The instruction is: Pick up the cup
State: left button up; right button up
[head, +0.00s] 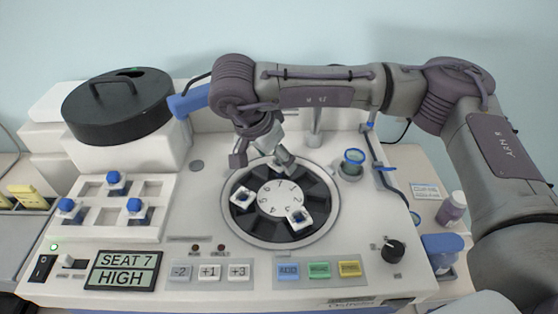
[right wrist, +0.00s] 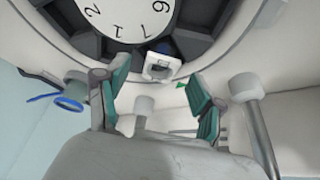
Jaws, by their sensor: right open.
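A small white square cup (right wrist: 160,66) sits at the rim of the dark carousel (right wrist: 202,22), near the numbers 7 and 1, in the right wrist view. My right gripper (right wrist: 152,88) is open, with one green-padded finger on each side of the cup's line and the cup just beyond the tips. In the head view my right gripper (head: 262,158) hangs over the far edge of the carousel (head: 257,239) and hides this cup. Two other white cups sit in the carousel, one at left (head: 242,199) and one at front right (head: 299,219). My left gripper is out of view.
A white rack (head: 82,236) at left holds blue-topped pieces. A black lidded pot (head: 118,108) stands behind it. A blue-ringed post (head: 352,163) stands right of the carousel. A display (head: 124,270) reads "SEAT 7 HIGH". Buttons and a black knob (head: 392,251) line the front.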

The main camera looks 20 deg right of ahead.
jog(key=shift+x, duration=1)
jog(key=shift+c, duration=0.4)
jog(key=c, duration=0.9)
jog(key=shift+r, duration=0.1)
jog(key=shift+c, duration=0.2)
